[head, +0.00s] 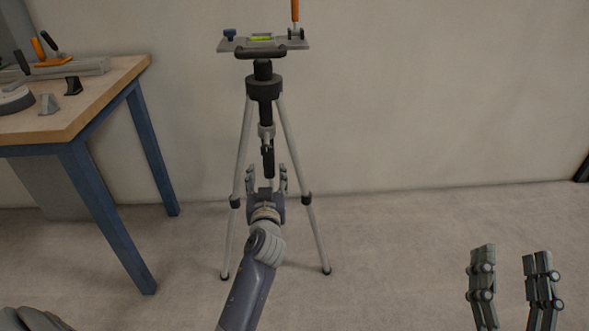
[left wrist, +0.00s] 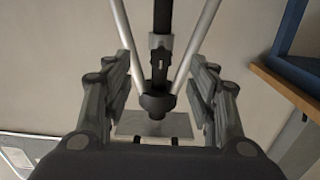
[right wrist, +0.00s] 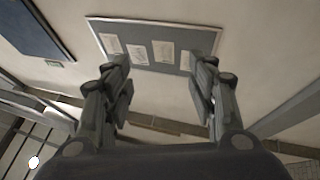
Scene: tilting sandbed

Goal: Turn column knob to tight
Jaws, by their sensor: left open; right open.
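A tripod stands against the wall, with a dark hub (head: 263,88) where its legs meet. Below the hub, the black center column (head: 268,158) carries a small grey collar (head: 266,130), perhaps with the column knob; its setting is too small to read. In the left wrist view the collar (left wrist: 160,42) and hub (left wrist: 158,102) appear upside down between the fingers. My left gripper (head: 266,173) is open, below the collar in the picture, with nothing between its fingers that I can see touching. My right gripper (head: 510,256) is open and empty at the lower right.
The tripod's top plate (head: 298,44) carries a green level (head: 260,38), a blue knob (head: 229,35) and an orange-handled tool (head: 295,10). A wooden table (head: 120,82) with blue legs stands at the left.

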